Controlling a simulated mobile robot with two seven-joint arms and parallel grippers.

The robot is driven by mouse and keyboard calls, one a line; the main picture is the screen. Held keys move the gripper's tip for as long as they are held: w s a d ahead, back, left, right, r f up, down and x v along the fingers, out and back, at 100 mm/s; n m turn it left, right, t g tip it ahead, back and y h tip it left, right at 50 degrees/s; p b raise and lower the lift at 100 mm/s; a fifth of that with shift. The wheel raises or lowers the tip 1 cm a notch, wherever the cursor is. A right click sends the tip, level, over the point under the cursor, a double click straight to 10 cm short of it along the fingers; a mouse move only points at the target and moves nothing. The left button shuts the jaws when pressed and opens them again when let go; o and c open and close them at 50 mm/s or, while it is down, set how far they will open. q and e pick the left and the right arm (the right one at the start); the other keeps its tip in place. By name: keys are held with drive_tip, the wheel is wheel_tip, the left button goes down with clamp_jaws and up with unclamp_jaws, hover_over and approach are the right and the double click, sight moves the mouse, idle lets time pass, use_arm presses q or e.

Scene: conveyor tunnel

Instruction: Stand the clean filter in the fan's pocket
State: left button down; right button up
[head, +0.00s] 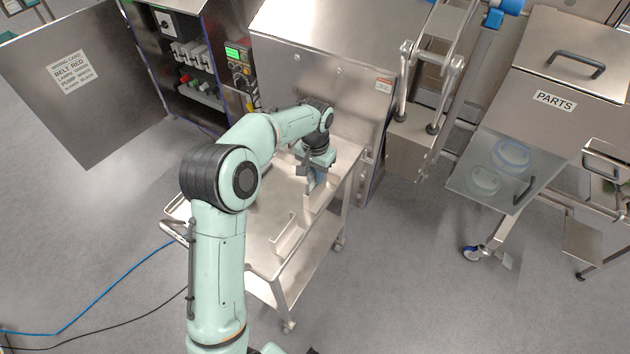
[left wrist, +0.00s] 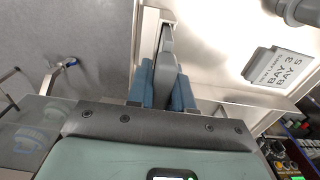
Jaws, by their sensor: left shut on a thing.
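My left gripper (head: 315,178) points down over the far right part of the steel cart. In the left wrist view its blue fingers (left wrist: 166,88) are shut on a narrow grey piece, which I take to be the clean filter (left wrist: 167,50). Little more than its edge shows. A pale metal frame with a dark slot (left wrist: 151,22) is right beside and beyond it; I cannot tell whether the filter is in it. In the head view the gripper hides most of the held piece. I cannot make out the fan for certain. My right gripper is out of view.
The steel cart (head: 262,245) has an upright metal holder (head: 287,238) nearer me. A large steel housing (head: 320,65) stands right behind it. An open cabinet door (head: 80,85) is at left, a PARTS cabinet (head: 550,100) at right. Blue and black cables cross the left floor.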

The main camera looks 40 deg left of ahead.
use_arm(q)
drive_tip(key=shift+r+p, duration=0.5)
drive_tip(key=shift+r, duration=0.6)
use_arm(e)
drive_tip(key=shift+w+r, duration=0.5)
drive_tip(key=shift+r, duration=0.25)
use_arm(q)
drive_tip(key=shift+r+p, duration=0.3)
drive_tip(key=shift+r, duration=0.25)
drive_tip(key=shift+w+r+p, duration=0.1)
drive_tip(key=shift+r+p, duration=1.2)
drive_tip(key=shift+r, duration=1.4)
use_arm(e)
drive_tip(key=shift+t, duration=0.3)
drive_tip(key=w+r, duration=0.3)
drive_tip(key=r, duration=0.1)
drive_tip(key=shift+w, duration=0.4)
use_arm(q)
drive_tip(key=shift+f, duration=0.1)
